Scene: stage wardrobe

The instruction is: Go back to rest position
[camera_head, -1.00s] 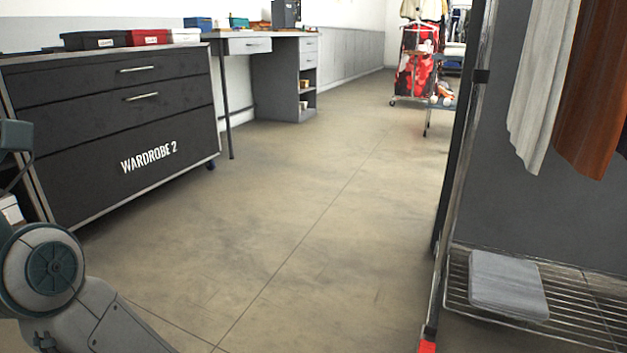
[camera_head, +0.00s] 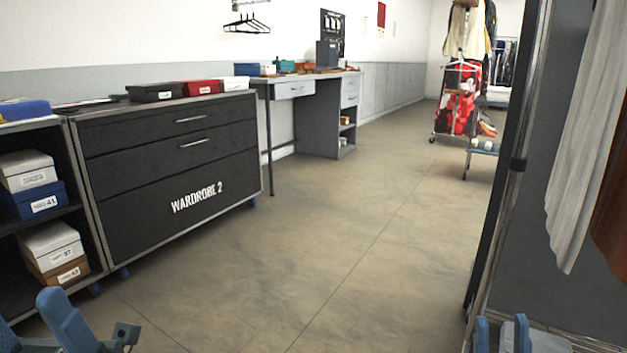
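My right gripper (camera_head: 501,322) shows at the bottom edge, right of centre. Its two blue fingertips point up with a gap between them, and I see nothing held. My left gripper (camera_head: 28,308) is in the bottom left corner, partly cut off by the frame. Its blue fingers stand apart, and no object shows between them. Most of both arms is out of view.
A black drawer unit marked WARDROBE 2 (camera_head: 172,170) and a shelf with shoe boxes (camera_head: 44,243) stand at left. A desk (camera_head: 318,110) is behind. At right are a rack post (camera_head: 516,165) and hanging clothes (camera_head: 585,140). The middle floor (camera_head: 330,230) is clear.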

